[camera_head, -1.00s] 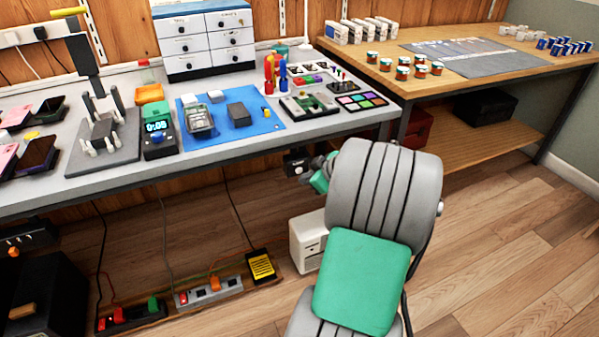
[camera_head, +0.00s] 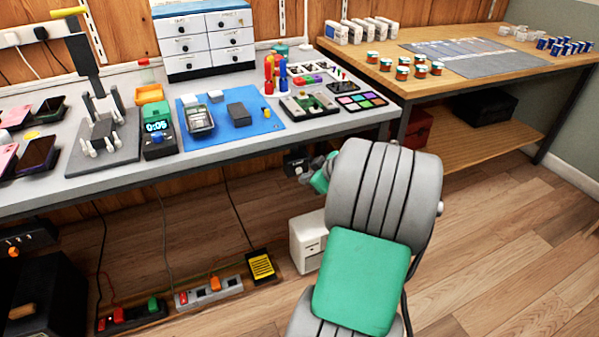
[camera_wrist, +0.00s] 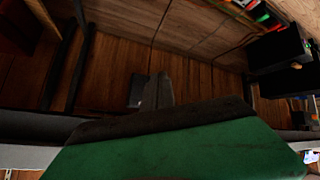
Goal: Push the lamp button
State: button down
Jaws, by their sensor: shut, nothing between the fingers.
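My gripper (camera_head: 308,175) is just below the front edge of the grey bench, partly behind my own arm. In the wrist view my gripper (camera_wrist: 154,86) shows as dark, shut fingers with nothing held. A small dark box with a pale mark (camera_head: 296,160) hangs under the bench edge, close to my fingertips. A small grey box (camera_wrist: 137,90) shows beside the fingers in the dim wrist view; I cannot tell whether they touch. No part is clearly labelled as the lamp button. A black timer unit (camera_head: 158,138) with a lit display and a blue knob stands on the bench.
The grey bench (camera_head: 60,193) holds phones, a press, a blue mat (camera_head: 262,124) and small tools. A wooden table (camera_head: 470,84) stands at the right. A white box (camera_head: 306,238) and power strips (camera_head: 210,293) are on the floor below. The floor at the right is clear.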

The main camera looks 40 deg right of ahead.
jog(key=shift+w, duration=0.1)
dwell(0.3)
jog(key=shift+w+d, duration=0.1)
jog(key=shift+w, duration=0.2)
jog(key=shift+w+d, duration=0.15)
jog(key=shift+w, duration=0.3)
dwell(0.5)
jog(key=shift+s, duration=0.15)
jog(key=shift+s+a, duration=0.25)
jog(key=shift+s, duration=0.5)
jog(key=s+a, duration=0.1)
jog(key=s, duration=0.4)
jog(key=shift+s+a+b, duration=0.35)
jog(key=shift+s, duration=0.05)
